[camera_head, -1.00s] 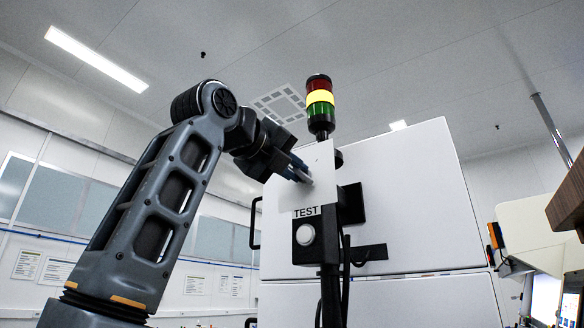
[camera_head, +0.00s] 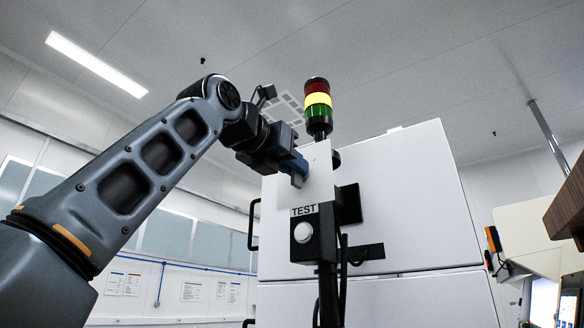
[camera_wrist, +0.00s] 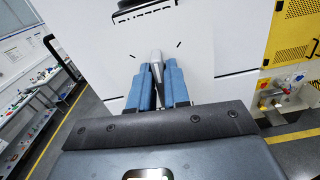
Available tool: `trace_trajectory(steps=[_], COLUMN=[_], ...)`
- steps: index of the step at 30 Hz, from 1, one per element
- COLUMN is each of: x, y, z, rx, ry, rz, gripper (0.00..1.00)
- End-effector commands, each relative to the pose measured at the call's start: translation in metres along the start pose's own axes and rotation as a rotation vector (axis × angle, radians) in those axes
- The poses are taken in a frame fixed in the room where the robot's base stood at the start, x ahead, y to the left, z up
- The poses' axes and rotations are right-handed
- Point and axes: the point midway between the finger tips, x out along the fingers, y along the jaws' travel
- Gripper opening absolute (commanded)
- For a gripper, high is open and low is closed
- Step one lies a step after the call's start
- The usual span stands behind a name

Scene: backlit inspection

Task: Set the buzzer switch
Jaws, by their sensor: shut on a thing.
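The buzzer switch shows in the wrist view as a grey tapered lever (camera_wrist: 157,62) standing out from a white panel (camera_wrist: 205,75). My gripper (camera_wrist: 160,84) has its two blue fingers on either side of the lever, shut on it. Short black marks are on the panel to the left and right of the lever.
A box with a round white button (camera_head: 303,232) sits under the panel on a dark post. A signal tower (camera_head: 318,106) with its yellow section lit rises behind the panel. A large white cabinet (camera_head: 410,205) stands behind. A brown edge (camera_head: 566,205) juts in at right.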

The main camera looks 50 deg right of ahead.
Motion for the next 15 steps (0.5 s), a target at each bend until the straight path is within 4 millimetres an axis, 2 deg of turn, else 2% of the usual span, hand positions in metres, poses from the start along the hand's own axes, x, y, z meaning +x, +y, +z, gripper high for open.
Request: trace_trajectory(steps=[15], x=[-0.0001], y=[-0.0032], z=[-0.0024], rx=[0.466], ry=[0.003], rz=[0.001], gripper=[0.0])
